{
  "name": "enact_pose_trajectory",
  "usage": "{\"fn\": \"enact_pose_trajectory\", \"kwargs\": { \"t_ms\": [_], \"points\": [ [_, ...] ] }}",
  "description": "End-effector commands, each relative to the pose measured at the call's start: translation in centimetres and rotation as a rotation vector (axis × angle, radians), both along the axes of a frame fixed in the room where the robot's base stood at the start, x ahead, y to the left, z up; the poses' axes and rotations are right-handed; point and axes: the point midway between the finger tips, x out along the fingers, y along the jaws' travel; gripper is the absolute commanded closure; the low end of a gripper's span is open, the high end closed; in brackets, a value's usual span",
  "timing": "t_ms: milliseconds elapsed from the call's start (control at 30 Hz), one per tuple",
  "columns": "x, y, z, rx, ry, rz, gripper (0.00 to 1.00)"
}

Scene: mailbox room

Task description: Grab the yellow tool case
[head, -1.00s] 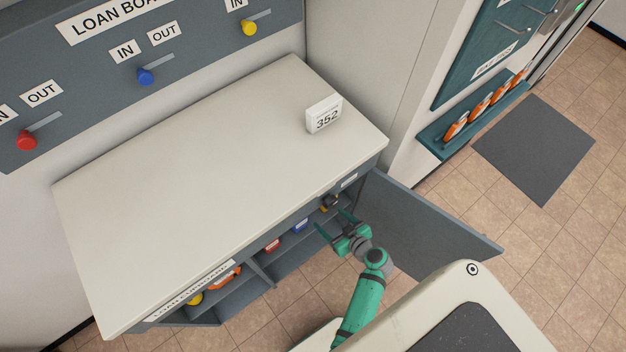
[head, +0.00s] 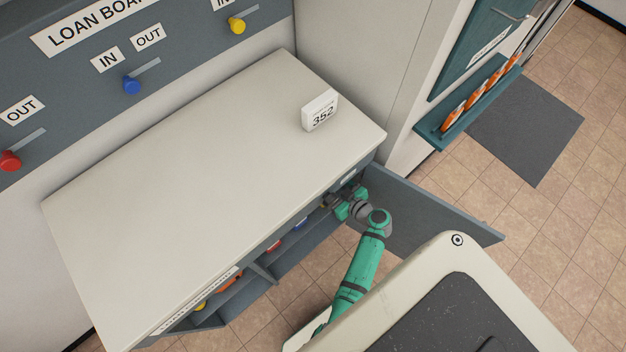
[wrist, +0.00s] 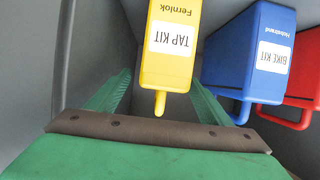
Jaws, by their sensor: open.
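The yellow tool case (wrist: 168,65), labelled "TAP KIT", is in the upper middle of the wrist view, with a handle at its near end. My gripper (wrist: 155,92) is open, with one green finger on each side of the case and visible gaps between. In the head view my gripper (head: 345,203) reaches into the right end of the cupboard (head: 268,262), under its top. There the yellow case is mostly hidden by the gripper and cupboard top.
A blue "BIKE KIT" case (wrist: 250,55) stands to the right of the yellow one, with a red case (wrist: 303,75) beyond it. The cupboard's open door (head: 425,215) is right of my arm. A white "352" block (head: 320,110) stands on the top.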

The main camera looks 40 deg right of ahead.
Motion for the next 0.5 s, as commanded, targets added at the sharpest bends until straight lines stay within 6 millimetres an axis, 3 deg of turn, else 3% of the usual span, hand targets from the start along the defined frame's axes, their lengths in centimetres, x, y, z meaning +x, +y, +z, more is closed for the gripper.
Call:
{"fn": "enact_pose_trajectory", "kwargs": {
  "t_ms": [267,500],
  "points": [
    [1.9,0.3,-0.8,-0.001,0.001,0.001,0.27],
    [4.9,0.9,-2.0,0.000,0.001,0.002,0.27]
  ]
}}
